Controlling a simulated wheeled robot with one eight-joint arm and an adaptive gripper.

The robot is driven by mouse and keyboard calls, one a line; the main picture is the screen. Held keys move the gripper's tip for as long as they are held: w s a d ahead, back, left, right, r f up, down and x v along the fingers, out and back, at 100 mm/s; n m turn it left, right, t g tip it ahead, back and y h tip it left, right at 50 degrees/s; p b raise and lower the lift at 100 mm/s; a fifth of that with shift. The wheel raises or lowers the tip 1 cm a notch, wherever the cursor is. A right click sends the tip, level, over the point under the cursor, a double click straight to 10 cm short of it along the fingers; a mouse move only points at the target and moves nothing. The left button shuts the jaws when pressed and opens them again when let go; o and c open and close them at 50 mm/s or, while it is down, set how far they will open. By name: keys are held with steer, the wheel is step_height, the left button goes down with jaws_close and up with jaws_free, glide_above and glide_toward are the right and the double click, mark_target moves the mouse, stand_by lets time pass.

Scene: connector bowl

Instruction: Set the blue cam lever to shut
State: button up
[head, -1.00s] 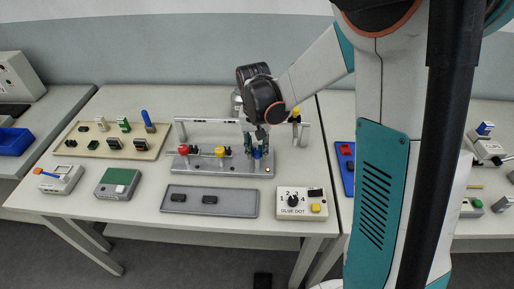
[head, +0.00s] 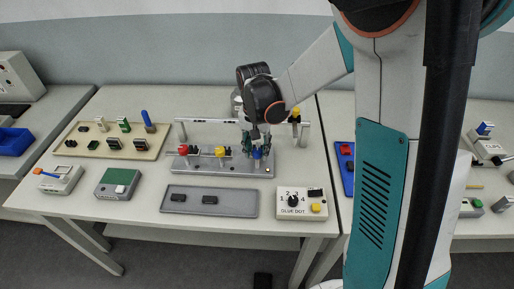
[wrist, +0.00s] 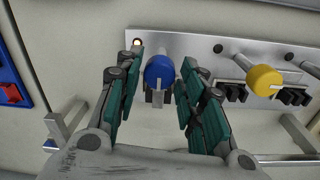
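The blue cam lever (head: 257,153) has a round blue knob and stands at the right end of a grey metal plate (head: 205,166). In the wrist view its knob (wrist: 159,72) sits between the two green-padded fingers of my gripper (wrist: 161,80). A gap shows on each side of the knob, so my gripper is open around it and apart from it. In the head view my gripper (head: 257,143) is low over the lever, its fingers to either side. A small lit lamp (wrist: 137,43) is on the plate near the lever.
A yellow lever (head: 220,151) and a red lever (head: 184,150) stand on the same plate to the left. A metal rail (head: 208,120) runs behind. A grey tray (head: 233,202) and a dial box (head: 301,204) lie in front.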

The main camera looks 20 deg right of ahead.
stand_by(0.3)
step_height(320, 180, up, 12)
steer(key=shift+a, duration=0.2)
stand_by(0.3)
steer(key=shift+w, duration=0.1)
steer(key=s+r+n+t, duration=0.2)
steer(key=s+n+t, duration=0.1)
steer(key=s, duration=0.6)
steer(key=s+r+n+t, duration=0.1)
steer(key=s+n+t, duration=0.2)
steer(key=s, duration=0.6)
steer(key=shift+s+d+r+t, duration=0.25)
steer(key=shift+s+r+t, duration=0.15)
steer(key=shift+t, duration=0.3)
